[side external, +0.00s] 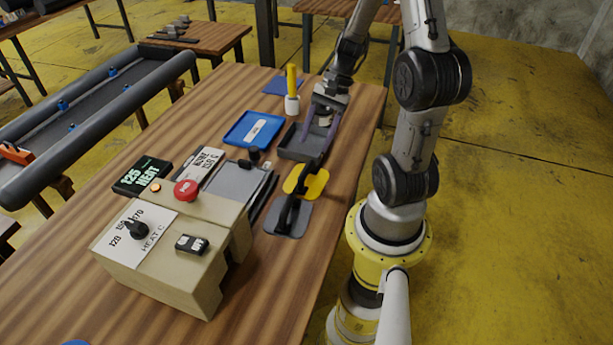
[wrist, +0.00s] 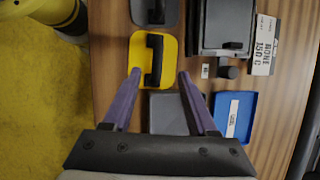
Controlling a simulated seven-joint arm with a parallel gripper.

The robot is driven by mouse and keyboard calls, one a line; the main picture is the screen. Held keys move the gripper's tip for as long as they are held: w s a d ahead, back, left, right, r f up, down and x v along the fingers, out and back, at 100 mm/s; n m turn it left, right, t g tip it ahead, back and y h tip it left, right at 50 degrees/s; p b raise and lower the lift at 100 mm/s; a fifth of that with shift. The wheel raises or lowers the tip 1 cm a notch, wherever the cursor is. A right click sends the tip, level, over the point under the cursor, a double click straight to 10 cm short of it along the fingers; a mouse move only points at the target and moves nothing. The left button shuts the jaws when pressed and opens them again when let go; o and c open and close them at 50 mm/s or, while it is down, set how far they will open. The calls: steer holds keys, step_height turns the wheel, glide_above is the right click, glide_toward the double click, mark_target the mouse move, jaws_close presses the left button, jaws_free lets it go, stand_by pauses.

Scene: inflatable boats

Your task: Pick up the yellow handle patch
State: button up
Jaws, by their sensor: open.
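The yellow handle patch (side external: 316,184) lies flat on the table, with a black handle on top. In the wrist view the patch (wrist: 139,48) is just ahead of my gripper (wrist: 160,74). The black handle (wrist: 154,60) appears between the tips of the two purple fingers, nearer the right one in the picture. In the side view my gripper (side external: 318,142) is above the table by the grey tray, pointing down toward the patch. It is open and empty. My fingers hide part of the tray, and the exact height above the patch is hard to tell.
A grey patch with a black handle (side external: 290,222) lies beside the yellow one. A beige heating press (side external: 165,250) with a red button stands at the left.

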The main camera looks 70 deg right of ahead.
mark_target(307, 167)
steer(key=x, duration=0.9)
steer(key=shift+s+f, duration=0.15)
steer(key=shift+f, duration=0.1)
steer(key=shift+c, duration=0.2)
jaws_close()
